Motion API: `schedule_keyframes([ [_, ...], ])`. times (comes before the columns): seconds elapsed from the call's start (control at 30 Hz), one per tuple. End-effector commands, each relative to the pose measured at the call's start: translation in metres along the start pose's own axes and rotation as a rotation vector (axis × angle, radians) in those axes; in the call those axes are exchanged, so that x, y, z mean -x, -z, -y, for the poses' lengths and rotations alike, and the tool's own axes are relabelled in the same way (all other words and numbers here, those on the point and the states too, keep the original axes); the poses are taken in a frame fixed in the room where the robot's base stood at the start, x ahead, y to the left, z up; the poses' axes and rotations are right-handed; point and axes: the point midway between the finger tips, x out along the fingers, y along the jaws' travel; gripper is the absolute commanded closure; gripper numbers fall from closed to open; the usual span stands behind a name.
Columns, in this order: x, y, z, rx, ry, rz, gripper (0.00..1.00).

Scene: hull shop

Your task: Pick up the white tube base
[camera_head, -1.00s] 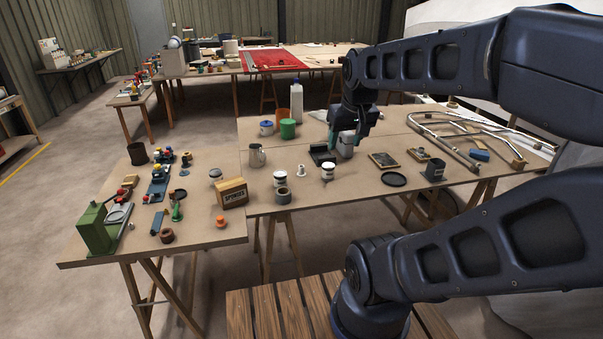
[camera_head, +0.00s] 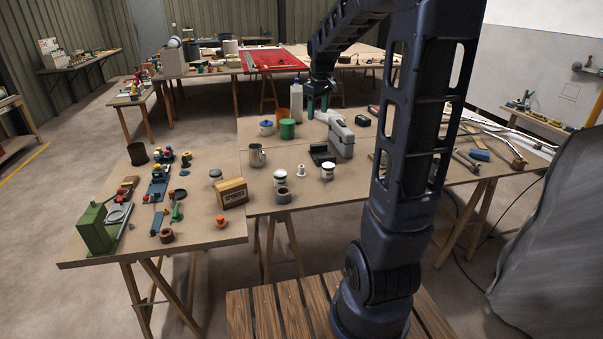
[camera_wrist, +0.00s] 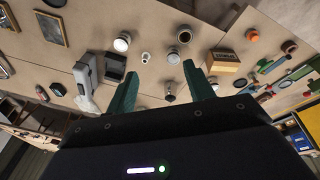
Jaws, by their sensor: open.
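The white tube base (camera_head: 301,171) is a small white flanged piece standing upright on the workbench (camera_head: 240,220), between two white jars (camera_head: 280,178) (camera_head: 327,172). In the wrist view the white tube base (camera_wrist: 145,58) shows just beyond my fingertips, between them left to right. My gripper (camera_head: 318,106) is open and empty, above the far part of the bench and well apart from the base. Its two teal fingers (camera_wrist: 161,68) also show in the wrist view. Nothing covers the base.
A grey tape roll (camera_head: 282,195), a metal mug (camera_head: 256,156) and a wooden box (camera_head: 232,192) stand nearby. A grey machine (camera_head: 341,140) with a black tray (camera_head: 321,154) is behind right. A tall white bottle (camera_head: 296,103) and a green pot (camera_head: 287,128) stand near my gripper.

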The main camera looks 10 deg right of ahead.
Motion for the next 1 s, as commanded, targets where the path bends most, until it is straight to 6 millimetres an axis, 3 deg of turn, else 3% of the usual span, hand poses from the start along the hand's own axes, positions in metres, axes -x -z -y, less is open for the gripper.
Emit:
schedule_keyframes([
  [0.2,-0.043,0.044,-0.03,0.113,0.024,0.032,0.47],
  [0.57,-0.129,0.105,-0.073,0.304,0.068,0.074,0.47],
  [1.0,-0.261,0.159,-0.113,0.536,0.136,0.114,0.47],
])
